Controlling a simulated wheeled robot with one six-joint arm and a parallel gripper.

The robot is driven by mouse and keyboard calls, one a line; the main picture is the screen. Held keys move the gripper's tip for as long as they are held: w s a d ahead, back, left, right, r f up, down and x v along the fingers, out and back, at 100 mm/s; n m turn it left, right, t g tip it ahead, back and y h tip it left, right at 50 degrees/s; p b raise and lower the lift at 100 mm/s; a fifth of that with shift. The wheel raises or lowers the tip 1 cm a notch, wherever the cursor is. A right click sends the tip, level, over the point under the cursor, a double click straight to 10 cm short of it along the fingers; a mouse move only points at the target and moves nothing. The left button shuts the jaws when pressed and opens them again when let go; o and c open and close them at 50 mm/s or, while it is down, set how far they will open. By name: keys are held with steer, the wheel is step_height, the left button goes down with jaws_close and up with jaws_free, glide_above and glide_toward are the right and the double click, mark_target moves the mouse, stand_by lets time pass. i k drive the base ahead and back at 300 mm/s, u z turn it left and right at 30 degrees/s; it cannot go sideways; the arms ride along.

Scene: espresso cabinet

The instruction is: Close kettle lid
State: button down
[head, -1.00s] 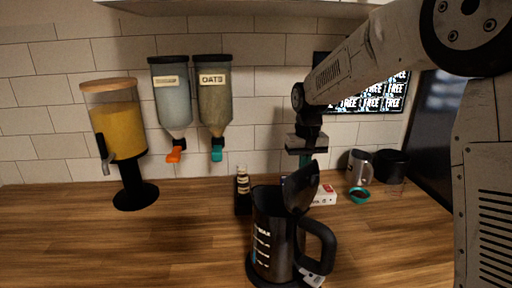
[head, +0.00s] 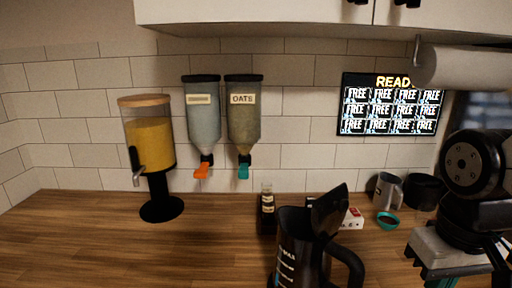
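The black kettle (head: 299,245) stands on the wooden counter near the bottom middle of the head view, its base cut off by the frame. Its lid (head: 329,210) is open, tilted up steeply on the handle side. The kettle handle (head: 352,262) points right. My gripper (head: 440,280) is at the lower right, to the right of the kettle and apart from it. Only the upper part of the gripper and a bit of teal finger show; the fingertips are out of the frame, so its opening is hidden.
Behind the kettle are a small dark bottle holder (head: 266,211) and a red-white box (head: 352,219). A steel mug (head: 387,190), a teal cup (head: 387,221) and a dark round container (head: 424,191) stand at right. A yellow-filled dispenser (head: 150,150) stands left.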

mark_target(329, 212)
steer(key=z, duration=0.5)
steer(key=k, duration=1)
steer(key=u, duration=0.5)
